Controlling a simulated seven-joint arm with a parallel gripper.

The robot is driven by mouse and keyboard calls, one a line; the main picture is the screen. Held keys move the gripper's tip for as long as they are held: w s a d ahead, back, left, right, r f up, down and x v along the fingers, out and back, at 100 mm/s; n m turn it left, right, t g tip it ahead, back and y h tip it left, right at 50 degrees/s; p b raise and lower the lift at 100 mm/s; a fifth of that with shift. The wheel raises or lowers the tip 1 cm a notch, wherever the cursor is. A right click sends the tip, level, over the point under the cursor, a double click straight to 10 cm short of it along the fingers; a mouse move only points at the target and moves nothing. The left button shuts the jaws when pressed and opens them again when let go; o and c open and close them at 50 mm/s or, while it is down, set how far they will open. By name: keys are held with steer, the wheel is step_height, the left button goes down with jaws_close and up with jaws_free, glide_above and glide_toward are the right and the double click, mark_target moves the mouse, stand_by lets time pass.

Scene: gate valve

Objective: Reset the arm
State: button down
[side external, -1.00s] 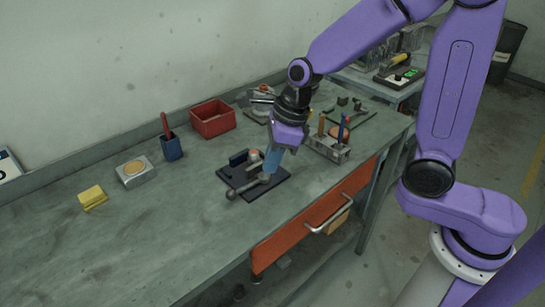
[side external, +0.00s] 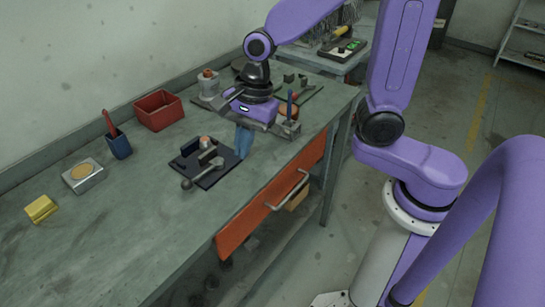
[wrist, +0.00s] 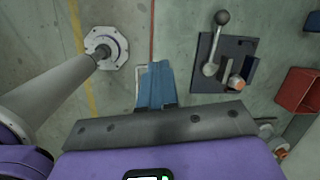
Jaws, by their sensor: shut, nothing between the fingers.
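The gate valve sits on a dark base plate (side external: 216,176) on the workbench. Its lever (side external: 198,177) has a dark ball end lying at the plate's front left, and a copper-coloured knob (side external: 204,142) stands at the back. In the wrist view the plate (wrist: 241,46) is at upper right, with the lever (wrist: 213,48) at its left side. My gripper (side external: 241,155) is above the bench to the right of the valve, blue fingers pointing down, apart from the lever. The blue fingers (wrist: 156,75) look closed together and hold nothing.
A red bin (side external: 158,110), a blue cup (side external: 119,147), a block with a tan disc (side external: 82,176) and a yellow block (side external: 41,208) stand to the left. A tool rack (side external: 287,130) is behind my gripper. An orange drawer (side external: 270,197) is at the front.

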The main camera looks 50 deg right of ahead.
steer(key=s+d+n+h, duration=0.1)
steer(key=s+d+n, duration=0.4)
steer(key=n, duration=0.8)
steer(key=s+d+r+n+h, duration=0.1)
steer(key=s+d+n, duration=0.4)
steer(key=s+n, duration=0.7)
steer(key=shift+s+d+r+n+g, duration=0.25)
steer(key=shift+d+n+g, duration=0.15)
steer(key=shift+n, duration=0.9)
